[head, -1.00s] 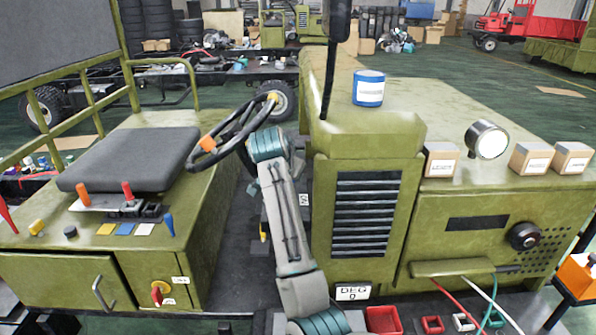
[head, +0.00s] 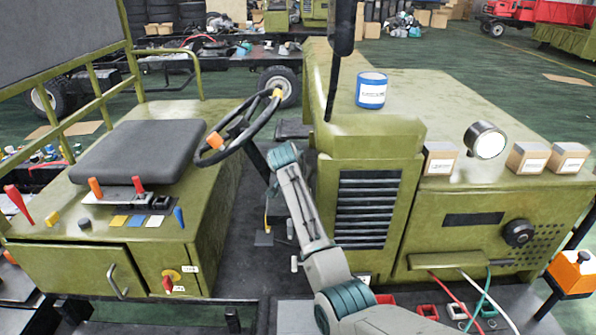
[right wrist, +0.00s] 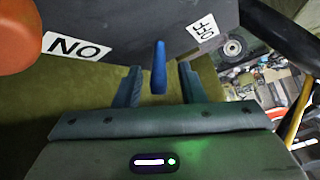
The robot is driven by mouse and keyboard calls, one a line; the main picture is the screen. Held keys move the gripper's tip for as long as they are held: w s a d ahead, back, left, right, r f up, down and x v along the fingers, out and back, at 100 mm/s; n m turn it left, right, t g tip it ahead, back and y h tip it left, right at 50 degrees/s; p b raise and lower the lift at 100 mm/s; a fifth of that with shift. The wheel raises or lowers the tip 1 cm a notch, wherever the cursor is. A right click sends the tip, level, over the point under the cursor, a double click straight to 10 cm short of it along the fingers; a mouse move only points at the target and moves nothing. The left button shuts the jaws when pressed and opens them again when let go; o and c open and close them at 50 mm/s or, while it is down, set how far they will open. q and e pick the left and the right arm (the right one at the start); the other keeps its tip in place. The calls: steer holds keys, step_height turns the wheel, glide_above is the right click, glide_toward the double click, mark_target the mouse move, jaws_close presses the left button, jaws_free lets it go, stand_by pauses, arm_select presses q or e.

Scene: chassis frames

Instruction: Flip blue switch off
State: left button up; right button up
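In the right wrist view a blue switch lever (right wrist: 158,68) stands between the fingers of my right gripper (right wrist: 159,84), with a gap on each side. The gripper is open. A white ON label (right wrist: 75,47) is to the left of the lever and a white OFF label (right wrist: 201,24) to the upper right. My left gripper is not in view.
The steering wheel (head: 238,125) and its column are close to my right arm's elbow. The green hood (head: 370,150) rises to its right. Orange and red levers (head: 138,185) stand on the seat box. An orange rounded thing (right wrist: 15,40) is near my right wrist.

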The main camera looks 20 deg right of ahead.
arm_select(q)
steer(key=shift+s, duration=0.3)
arm_select(e)
steer(key=shift+c, duration=0.5)
jaws_close()
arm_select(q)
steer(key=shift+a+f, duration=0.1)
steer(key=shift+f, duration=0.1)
arm_select(e)
steer(key=shift+f, duration=0.1)
steer(key=shift+w+a+n+h+b, duration=0.1)
steer(key=shift+a+n+h+b, duration=0.35)
steer(key=shift+h+b, duration=0.45)
steer(key=n+h+b, duration=0.1)
steer(key=b, duration=0.1)
steer(key=a+h+b, duration=0.1)
steer(key=b, duration=0.2)
steer(key=shift+w+f+n+g+h, duration=0.1)
steer(key=shift+w+n+g+h, duration=0.1)
steer(key=shift+n+g+h, duration=0.2)
arm_select(q)
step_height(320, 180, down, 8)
steer(key=b, duration=0.1)
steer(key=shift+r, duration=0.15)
arm_select(e)
steer(key=shift+a+n+h, duration=0.2)
steer(key=shift+n+h, duration=0.05)
steer(key=shift+h, duration=0.15)
steer(key=shift+r, duration=0.2)
